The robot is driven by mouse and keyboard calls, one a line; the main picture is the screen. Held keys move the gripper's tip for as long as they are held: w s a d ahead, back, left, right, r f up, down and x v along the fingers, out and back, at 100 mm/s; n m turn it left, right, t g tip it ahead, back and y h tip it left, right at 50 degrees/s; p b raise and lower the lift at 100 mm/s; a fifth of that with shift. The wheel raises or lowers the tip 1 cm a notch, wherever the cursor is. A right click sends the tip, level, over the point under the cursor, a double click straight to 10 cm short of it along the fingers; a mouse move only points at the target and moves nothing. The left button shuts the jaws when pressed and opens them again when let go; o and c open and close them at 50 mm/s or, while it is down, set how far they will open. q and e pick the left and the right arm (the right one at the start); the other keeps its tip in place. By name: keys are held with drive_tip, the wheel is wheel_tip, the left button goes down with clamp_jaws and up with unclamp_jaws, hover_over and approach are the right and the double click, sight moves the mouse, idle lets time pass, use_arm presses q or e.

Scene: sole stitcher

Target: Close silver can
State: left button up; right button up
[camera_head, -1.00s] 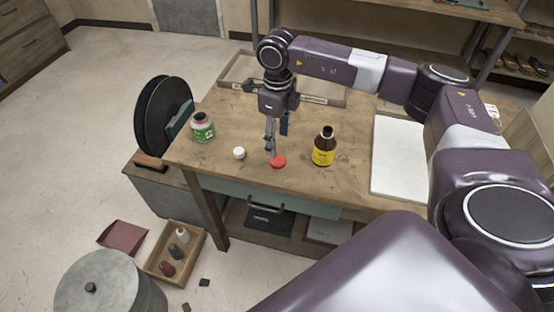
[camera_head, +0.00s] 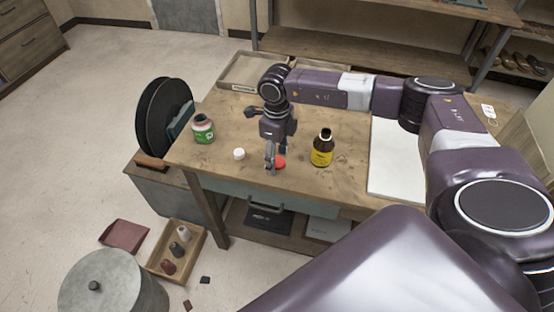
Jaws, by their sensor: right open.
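A can with a green label and a greyish, reddish upper part (camera_head: 203,130) stands upright at the left end of the workbench; its mouth looks dark and uncovered. A red round cap (camera_head: 280,161) lies on the bench near its front edge, and a small white cap (camera_head: 239,154) lies to its left. A brown bottle with a yellow label (camera_head: 322,150) stands to the right. My right gripper (camera_head: 270,167) points down, open, at the red cap and hides its left part. I cannot tell whether the fingers touch it. My left gripper is not in view.
The wooden bench (camera_head: 235,173) has free room between the can and the bottle. A white board (camera_head: 396,165) lies at its right and a shallow tray (camera_head: 243,70) at its back. Black discs (camera_head: 160,115) stand beside its left end.

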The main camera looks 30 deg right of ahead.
sight(277, 161)
drive_tip(key=c, duration=0.8)
drive_tip(key=shift+r, duration=0.1)
wheel_tip(277, 161, up, 20)
drive_tip(key=b, duration=0.3)
